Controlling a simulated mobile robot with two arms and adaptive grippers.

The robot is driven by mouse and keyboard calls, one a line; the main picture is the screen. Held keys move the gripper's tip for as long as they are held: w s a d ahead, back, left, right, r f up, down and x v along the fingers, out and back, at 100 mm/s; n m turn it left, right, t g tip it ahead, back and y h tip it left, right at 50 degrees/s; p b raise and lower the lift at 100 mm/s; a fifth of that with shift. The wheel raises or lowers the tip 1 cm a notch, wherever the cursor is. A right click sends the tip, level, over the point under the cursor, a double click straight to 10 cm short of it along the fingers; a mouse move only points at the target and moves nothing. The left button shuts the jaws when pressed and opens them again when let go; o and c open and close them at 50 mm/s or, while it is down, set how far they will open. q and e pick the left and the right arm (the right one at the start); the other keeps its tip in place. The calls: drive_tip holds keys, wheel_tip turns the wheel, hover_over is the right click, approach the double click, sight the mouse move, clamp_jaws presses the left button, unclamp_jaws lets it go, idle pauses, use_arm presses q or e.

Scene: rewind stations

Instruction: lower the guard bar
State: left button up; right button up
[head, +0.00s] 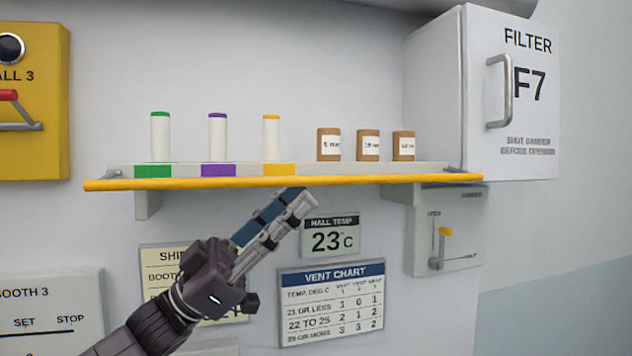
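The yellow guard bar (200,183) runs straight along the front of the wall shelf (340,168), at about the level of its board. Grey end pieces show where it meets the shelf's two sides. My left gripper (304,198) is just under the middle of the bar in the picture, pointing up and to the right. Its fingers lie together and hold nothing. I cannot tell whether the fingertips touch the bar. My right gripper is not in view.
Three white rolls (218,138) and three brown boxes (367,145) stand on the shelf. A filter cabinet (480,95) juts out at right, above a grey lever box (446,230). A vent chart (331,304) and temperature display (330,236) are on the wall below.

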use_arm(q)
drive_tip(key=v, duration=0.6)
drive_tip(key=shift+a, duration=0.15)
drive_tip(key=shift+f, duration=0.1)
